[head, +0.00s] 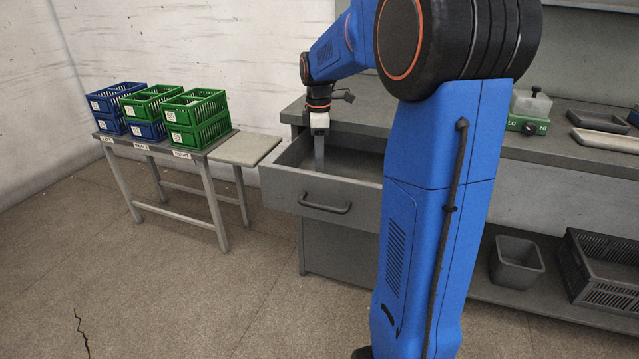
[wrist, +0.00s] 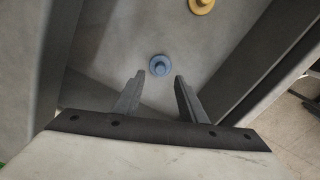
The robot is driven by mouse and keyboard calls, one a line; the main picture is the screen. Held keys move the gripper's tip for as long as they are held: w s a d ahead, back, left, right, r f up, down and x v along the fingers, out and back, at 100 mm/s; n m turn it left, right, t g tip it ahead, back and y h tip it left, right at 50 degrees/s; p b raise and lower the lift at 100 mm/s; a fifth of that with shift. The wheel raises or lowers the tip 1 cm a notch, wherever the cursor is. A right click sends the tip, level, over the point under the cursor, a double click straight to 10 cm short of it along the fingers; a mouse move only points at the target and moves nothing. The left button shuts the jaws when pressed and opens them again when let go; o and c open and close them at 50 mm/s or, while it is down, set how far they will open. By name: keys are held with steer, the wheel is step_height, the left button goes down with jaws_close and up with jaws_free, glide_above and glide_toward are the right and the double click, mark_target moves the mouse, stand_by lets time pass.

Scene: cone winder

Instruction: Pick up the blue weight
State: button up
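The blue weight (wrist: 159,65) is a small round piece with a knob, lying on the drawer floor in the wrist view. My gripper (wrist: 158,84) is open, its two fingers apart and pointing toward the blue weight, which lies just beyond the fingertips and between their lines. Nothing is between the fingers. In the head view my gripper (head: 319,160) reaches down into the open drawer (head: 312,192). The weight is hidden there behind the drawer front.
A yellow weight (wrist: 201,5) lies farther along the drawer floor. Drawer walls stand on both sides of my gripper. A table with blue crates (head: 110,107) and green crates (head: 195,118) is at the left. A bin (head: 516,262) and a dark crate (head: 600,268) are on the lower shelf.

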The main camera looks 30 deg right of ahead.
step_height(320, 180, down, 5)
steer(key=shift+r, duration=0.1)
stand_by(0.3)
jaws_close()
